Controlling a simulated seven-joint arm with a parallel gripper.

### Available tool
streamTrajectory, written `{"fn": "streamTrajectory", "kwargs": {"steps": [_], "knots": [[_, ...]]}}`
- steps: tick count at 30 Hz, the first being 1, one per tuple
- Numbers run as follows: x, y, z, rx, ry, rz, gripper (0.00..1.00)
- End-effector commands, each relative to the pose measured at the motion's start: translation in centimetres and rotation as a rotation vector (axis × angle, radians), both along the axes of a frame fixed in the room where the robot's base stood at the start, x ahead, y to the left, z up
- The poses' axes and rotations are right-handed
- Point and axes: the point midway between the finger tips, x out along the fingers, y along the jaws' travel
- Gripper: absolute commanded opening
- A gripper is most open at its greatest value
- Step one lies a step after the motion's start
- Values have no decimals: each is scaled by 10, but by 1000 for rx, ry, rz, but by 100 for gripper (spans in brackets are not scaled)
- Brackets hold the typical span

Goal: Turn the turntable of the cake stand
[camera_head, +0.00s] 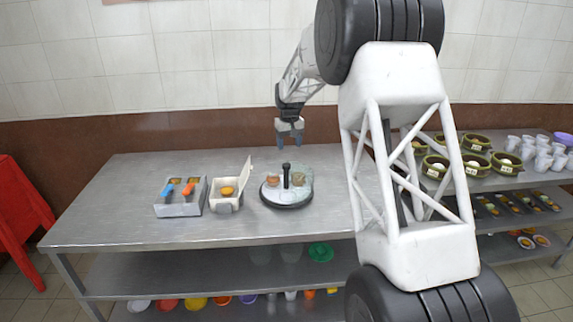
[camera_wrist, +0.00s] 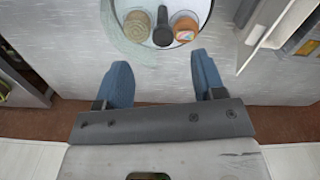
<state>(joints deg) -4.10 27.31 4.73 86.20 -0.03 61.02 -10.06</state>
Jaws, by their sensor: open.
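The cake stand (camera_head: 285,203) is a round turntable on a dark base, at the right of the middle of the steel table. A dark upright post (camera_head: 286,176) with a knob rises from its middle, with a reddish-brown item (camera_head: 272,179) and a tan item (camera_head: 299,179) beside it under what looks like a clear cover. In the wrist view the post (camera_wrist: 162,34) stands between the two items near the top edge. My gripper (camera_head: 290,130) hangs above and behind the stand, apart from it. Its blue-grey fingers (camera_wrist: 161,75) are spread with nothing between them.
Left of the stand are an open-lidded white box (camera_head: 226,203) and a metal holder (camera_head: 180,208) with blue-handled and orange-handled tools. Steamer baskets (camera_head: 476,144) and white cups (camera_head: 542,160) stand on the right-hand table. The steel table (camera_head: 115,215) is bare at its left end.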

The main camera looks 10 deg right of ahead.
Motion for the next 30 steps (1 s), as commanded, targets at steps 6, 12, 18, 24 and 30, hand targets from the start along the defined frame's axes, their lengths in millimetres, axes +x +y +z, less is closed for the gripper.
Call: {"fn": "streamTrajectory", "kwargs": {"steps": [6, 12, 18, 24, 30], "knots": [[26, 6, -23, -1, 11, 12, 63], [32, 7, -28, 0, 12, 16, 63], [32, 7, -28, 0, 13, 15, 63], [32, 7, -31, 0, 13, 15, 63], [31, 7, -43, 0, 13, 15, 63]]}}
